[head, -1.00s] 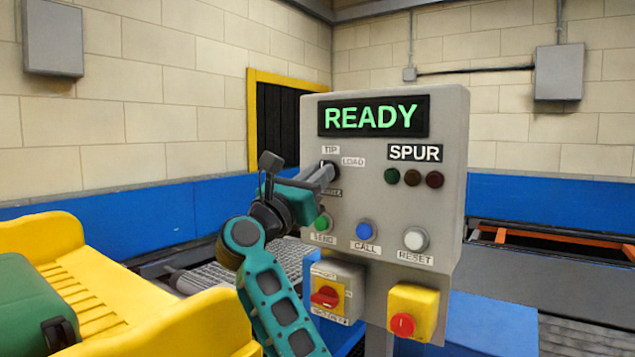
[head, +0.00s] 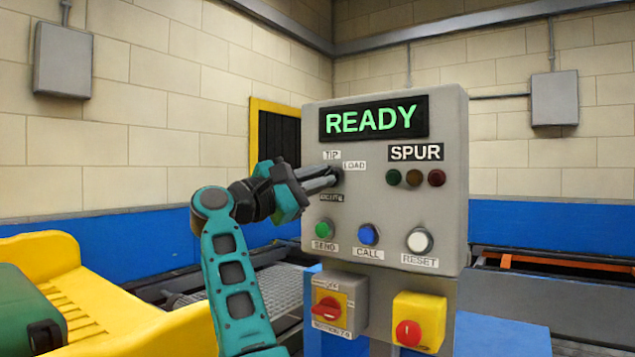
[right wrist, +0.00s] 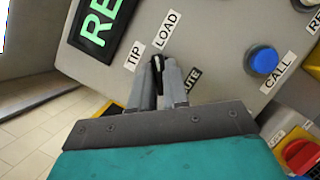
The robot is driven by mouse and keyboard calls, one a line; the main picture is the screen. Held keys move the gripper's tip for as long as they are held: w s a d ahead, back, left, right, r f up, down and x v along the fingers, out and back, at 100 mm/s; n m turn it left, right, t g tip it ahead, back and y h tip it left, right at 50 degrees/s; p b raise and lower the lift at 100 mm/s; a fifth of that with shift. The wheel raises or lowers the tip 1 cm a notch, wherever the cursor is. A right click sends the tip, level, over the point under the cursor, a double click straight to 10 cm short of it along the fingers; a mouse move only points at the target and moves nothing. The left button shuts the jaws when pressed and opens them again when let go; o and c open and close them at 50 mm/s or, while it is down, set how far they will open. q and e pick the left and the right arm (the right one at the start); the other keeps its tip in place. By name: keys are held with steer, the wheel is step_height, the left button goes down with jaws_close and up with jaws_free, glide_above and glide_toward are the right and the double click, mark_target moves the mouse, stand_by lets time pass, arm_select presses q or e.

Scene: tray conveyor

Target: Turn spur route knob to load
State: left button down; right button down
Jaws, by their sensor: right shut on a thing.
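The spur route knob (right wrist: 156,66) is small and black and sits on the grey control panel (head: 285,0) by the labels TIP, LOAD and ROUTE. My right gripper (right wrist: 164,82) is shut on it, with one grey finger on each side. In the head view my right gripper (head: 334,177) reaches the panel from the left and its fingers cover most of the knob. The knob's black end shows between the fingertips in the right wrist view, near TIP and LOAD; its exact setting is hard to tell. My left gripper is not in view.
Below the knob are a green SEND button (head: 323,228), a blue CALL button (head: 368,234) and a white RESET button (head: 419,240). A red rotary switch (head: 327,308) and a red stop button (head: 408,333) sit lower. A yellow tray (head: 95,318) holds a green case (head: 22,315).

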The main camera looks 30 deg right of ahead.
steer(key=shift+m+g+y, duration=0.3)
steer(key=shift+m+g, duration=0.1)
steer(key=shift+m, duration=0.5)
steer(key=c, duration=1.1)
jaws_free()
steer(key=shift+s+a+f+p, duration=0.1)
steer(key=shift+a+f, duration=0.3)
steer(key=shift+a, duration=1.75)
steer(key=shift+s+a+f+p, duration=0.1)
steer(key=shift+a+f, duration=0.3)
steer(key=shift+a, duration=1.7)
steer(key=shift+s+a+f+p, duration=0.1)
steer(key=shift+a+f, duration=0.3)
steer(key=shift+a, duration=1.75)
